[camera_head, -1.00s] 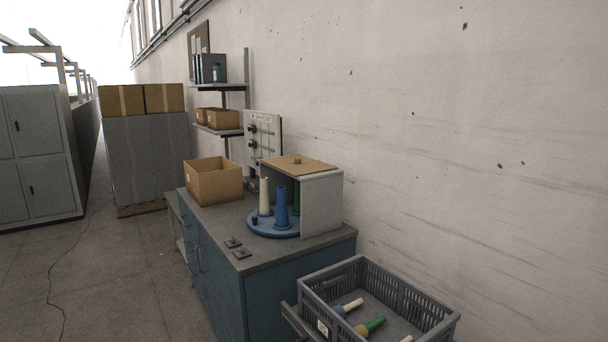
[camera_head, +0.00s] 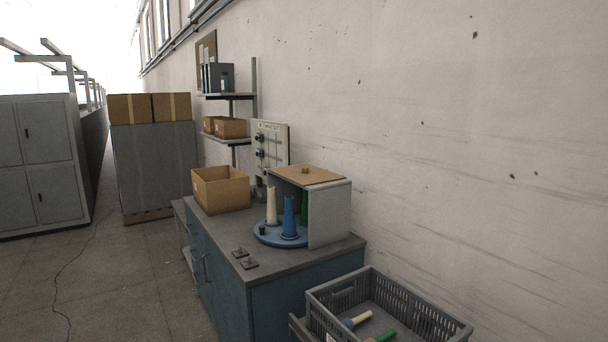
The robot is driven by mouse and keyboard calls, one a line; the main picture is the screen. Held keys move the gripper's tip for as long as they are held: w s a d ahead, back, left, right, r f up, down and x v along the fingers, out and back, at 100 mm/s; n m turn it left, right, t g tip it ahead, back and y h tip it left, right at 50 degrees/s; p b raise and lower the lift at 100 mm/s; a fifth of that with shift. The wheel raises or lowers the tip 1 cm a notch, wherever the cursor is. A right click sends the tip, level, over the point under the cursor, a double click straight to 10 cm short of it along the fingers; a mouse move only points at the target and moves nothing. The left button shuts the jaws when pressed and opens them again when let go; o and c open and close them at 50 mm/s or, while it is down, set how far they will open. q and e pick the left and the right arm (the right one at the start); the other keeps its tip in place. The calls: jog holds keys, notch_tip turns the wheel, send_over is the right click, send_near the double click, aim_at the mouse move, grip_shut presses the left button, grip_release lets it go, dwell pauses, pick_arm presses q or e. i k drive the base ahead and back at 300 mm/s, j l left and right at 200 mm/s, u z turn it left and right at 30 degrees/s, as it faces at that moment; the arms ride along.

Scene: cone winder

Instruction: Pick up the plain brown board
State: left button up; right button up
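Neither of my grippers is in view.
The blue workbench (camera_head: 252,297) stands against the wall, with an open cardboard box (camera_head: 222,191) and two small dark pieces near its front edge. A grey crate (camera_head: 437,321) with cones sits at lower right. Open floor lies left of the bench.

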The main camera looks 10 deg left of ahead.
aim_at(305, 174)
jog(key=i+j, duration=0.35)
jog(key=j, duration=0.2)
jog(key=i+j, duration=0.35)
jog(key=j, duration=0.2)
jog(key=i+j+u, duration=0.1)
jog(key=i+j, duration=0.25)
jog(key=j, duration=0.15)
jog(key=i+j, duration=0.35)
jog(key=j, duration=0.2)
